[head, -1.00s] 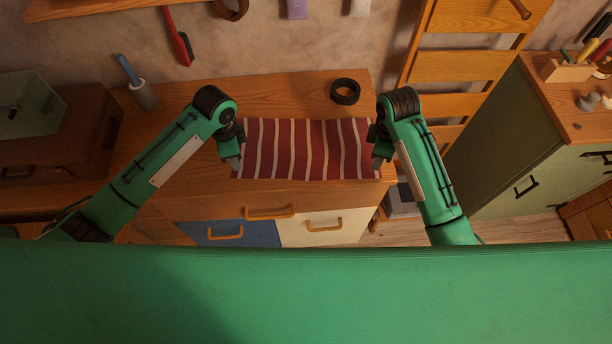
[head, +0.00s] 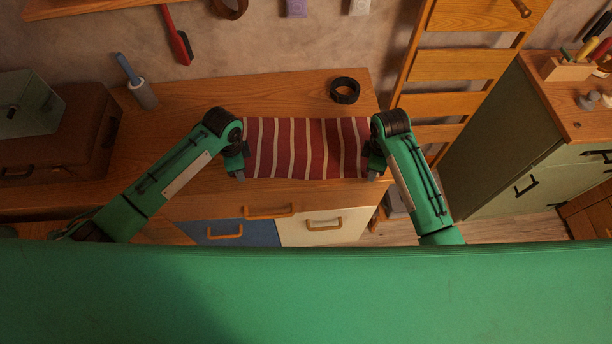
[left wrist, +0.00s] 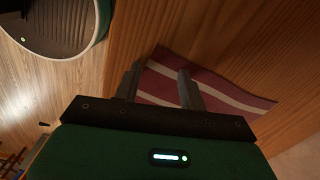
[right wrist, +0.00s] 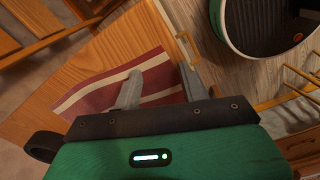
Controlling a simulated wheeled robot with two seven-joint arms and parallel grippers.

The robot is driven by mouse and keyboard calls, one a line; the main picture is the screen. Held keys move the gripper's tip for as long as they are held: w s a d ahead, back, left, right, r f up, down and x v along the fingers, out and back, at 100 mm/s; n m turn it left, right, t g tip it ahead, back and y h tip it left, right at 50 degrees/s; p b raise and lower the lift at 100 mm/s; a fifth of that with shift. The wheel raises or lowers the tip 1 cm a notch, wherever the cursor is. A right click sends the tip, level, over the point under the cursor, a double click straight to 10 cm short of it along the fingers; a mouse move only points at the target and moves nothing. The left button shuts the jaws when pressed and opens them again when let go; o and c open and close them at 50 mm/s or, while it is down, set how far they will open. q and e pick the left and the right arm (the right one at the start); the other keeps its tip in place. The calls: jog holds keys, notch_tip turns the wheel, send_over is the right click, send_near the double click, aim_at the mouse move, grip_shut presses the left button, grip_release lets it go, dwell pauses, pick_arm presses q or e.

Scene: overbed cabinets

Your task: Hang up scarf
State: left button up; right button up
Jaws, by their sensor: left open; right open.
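A red scarf with white stripes (head: 308,148) lies flat on the wooden dresser top, its near edge by the front edge. My left gripper (head: 241,177) is at the scarf's left end, open. In the left wrist view the open fingers (left wrist: 158,88) have the scarf (left wrist: 205,85) showing between and beyond them. My right gripper (head: 374,173) is at the scarf's right end, open. In the right wrist view its fingers (right wrist: 160,92) are apart, with the scarf (right wrist: 110,88) between and left of them. Whether the fingers touch the cloth cannot be told.
A black ring-shaped roll (head: 345,91) sits behind the scarf. A lint roller (head: 137,82) and a brown case (head: 75,140) are at the left. A wooden slatted rack (head: 460,65) stands right of the dresser (head: 290,90). A green cabinet (head: 500,140) is farther right.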

pick_arm(q)
jog(key=shift+c, duration=0.4)
pick_arm(e)
jog(key=shift+f, duration=0.1)
jog(key=shift+c, duration=0.4)
pick_arm(q)
grip_shut()
pick_arm(e)
grip_shut()
pick_arm(q)
jog(key=shift+r, duration=0.1)
